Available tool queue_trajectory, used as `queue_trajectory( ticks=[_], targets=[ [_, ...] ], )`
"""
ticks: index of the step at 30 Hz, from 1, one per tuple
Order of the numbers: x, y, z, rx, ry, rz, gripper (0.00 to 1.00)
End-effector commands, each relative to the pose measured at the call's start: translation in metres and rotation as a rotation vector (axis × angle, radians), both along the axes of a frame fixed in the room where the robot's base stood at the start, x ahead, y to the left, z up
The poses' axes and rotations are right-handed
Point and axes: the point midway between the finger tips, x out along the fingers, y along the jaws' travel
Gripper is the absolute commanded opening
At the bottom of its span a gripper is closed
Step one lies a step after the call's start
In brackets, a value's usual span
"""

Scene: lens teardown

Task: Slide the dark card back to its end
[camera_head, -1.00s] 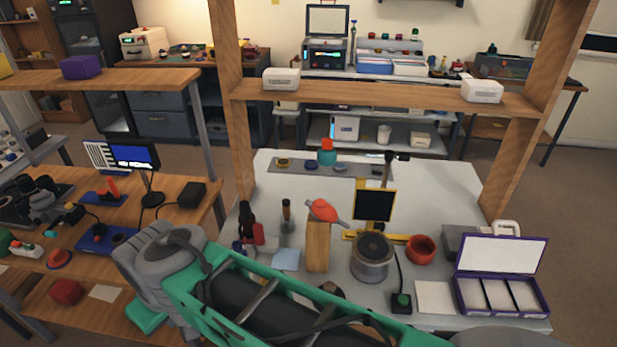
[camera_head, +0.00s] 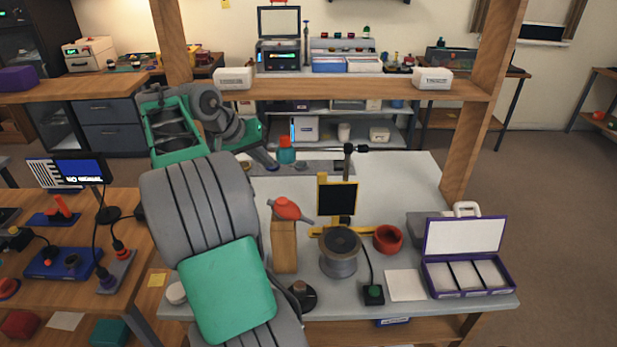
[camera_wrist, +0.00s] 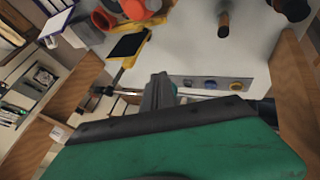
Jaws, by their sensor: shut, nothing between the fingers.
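The dark card (camera_head: 337,199) stands upright in a yellow frame on a yellow rail (camera_head: 322,231), behind a round grey lens-like cylinder (camera_head: 339,252). In the wrist view the dark card (camera_wrist: 128,46) shows at upper left, apart from my fingers. My gripper (camera_head: 268,161) is raised over the back left of the white bench, to the left of the card and farther back. In the wrist view my gripper (camera_wrist: 159,84) has its fingers together, with nothing held.
An orange blower (camera_head: 288,208) lies on a wooden block left of the card. A red ring (camera_head: 388,239) and a purple case (camera_head: 468,272) are at right. A wooden shelf beam (camera_head: 350,87) spans behind. The back right of the bench is clear.

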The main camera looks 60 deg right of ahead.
Motion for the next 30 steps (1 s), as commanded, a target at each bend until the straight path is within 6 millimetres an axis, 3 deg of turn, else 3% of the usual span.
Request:
queue_trajectory(
  ticks=[3,14,30],
  targets=[
    [-0.018,-0.020,-0.003,-0.011,0.013,-0.080,0.00],
    [-0.020,-0.022,-0.006,-0.012,0.014,-0.086,0.00],
    [-0.050,-0.078,-0.083,-0.013,0.012,-0.088,0.00]
  ],
)
